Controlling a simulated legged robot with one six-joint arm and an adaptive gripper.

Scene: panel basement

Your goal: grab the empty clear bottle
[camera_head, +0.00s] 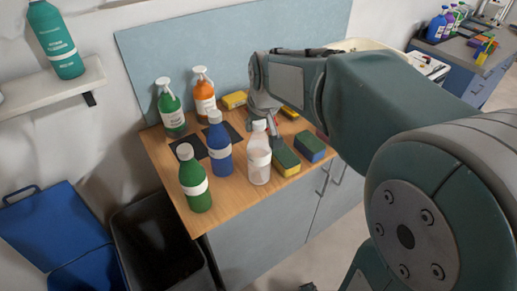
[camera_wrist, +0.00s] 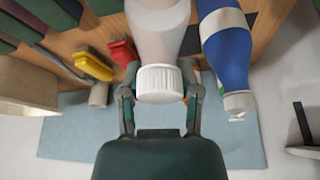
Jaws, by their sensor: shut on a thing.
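The clear bottle (camera_head: 259,158) has a white cap and a pale label and stands upright on the wooden countertop near its front edge. My gripper (camera_head: 268,122) reaches it from behind at the height of its neck. In the wrist view the bottle (camera_wrist: 160,35) shows with its white ribbed cap toward me. The fingers of my gripper (camera_wrist: 160,95) lie on both sides of the cap and neck, shut on the bottle. The fingertips are partly hidden in the head view.
A blue bottle (camera_head: 220,150) stands close to the left, and a green bottle (camera_head: 195,185) is at the front left. Green (camera_head: 170,112) and orange (camera_head: 203,95) spray bottles stand behind. Sponges (camera_head: 286,158) lie just right. A black bin (camera_head: 155,245) stands below left.

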